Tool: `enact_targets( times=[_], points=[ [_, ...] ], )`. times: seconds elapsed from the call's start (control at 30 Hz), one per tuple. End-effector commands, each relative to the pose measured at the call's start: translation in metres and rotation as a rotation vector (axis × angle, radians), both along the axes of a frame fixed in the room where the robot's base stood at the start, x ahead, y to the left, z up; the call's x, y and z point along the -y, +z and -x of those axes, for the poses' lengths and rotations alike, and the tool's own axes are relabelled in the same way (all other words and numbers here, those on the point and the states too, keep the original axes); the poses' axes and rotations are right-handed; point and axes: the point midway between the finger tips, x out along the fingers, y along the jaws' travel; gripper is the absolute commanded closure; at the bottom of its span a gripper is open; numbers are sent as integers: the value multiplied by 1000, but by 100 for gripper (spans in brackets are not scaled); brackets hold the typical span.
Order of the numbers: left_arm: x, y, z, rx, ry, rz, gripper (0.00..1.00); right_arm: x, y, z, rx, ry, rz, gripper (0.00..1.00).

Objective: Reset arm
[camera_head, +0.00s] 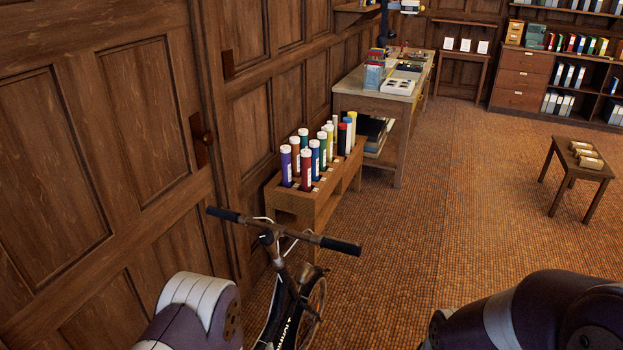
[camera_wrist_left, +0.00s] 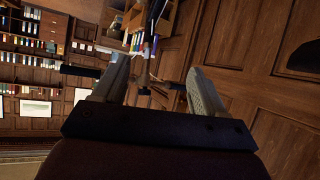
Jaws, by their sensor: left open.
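My left gripper (camera_wrist_left: 157,77) shows in the left wrist view with its two grey fingers spread apart and nothing held between them. In the head view, a purple and white part of my left arm rises at the bottom, left of centre. A dark part of my right arm fills the bottom right corner there; its gripper is out of view.
A bicycle (camera_head: 285,309) stands close beside my left arm. Behind it are a wooden rack (camera_head: 292,202) of coloured tubes and a workbench (camera_head: 373,102). A wood-panelled wall (camera_head: 148,120) borders the left; a low table (camera_head: 590,171) stands right. Centre floor is clear.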

Motion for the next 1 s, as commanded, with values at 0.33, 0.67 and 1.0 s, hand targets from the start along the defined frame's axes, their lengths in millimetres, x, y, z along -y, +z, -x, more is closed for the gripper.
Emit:
enact_targets(
  times=[0.33, 0.67, 1.0],
  points=[
    [-6, -12, 77, -651, -63, -65, 28, 0, 0, 0, 0, 0, 0, 100],
    [-44, 133, 174, -1023, -76, -89, 28, 0, 0, 0, 0, 0, 0, 100],
    [-49, 147, 162, -960, -50, -74, 28, 0, 0, 0, 0, 0, 0, 100]
  ],
)
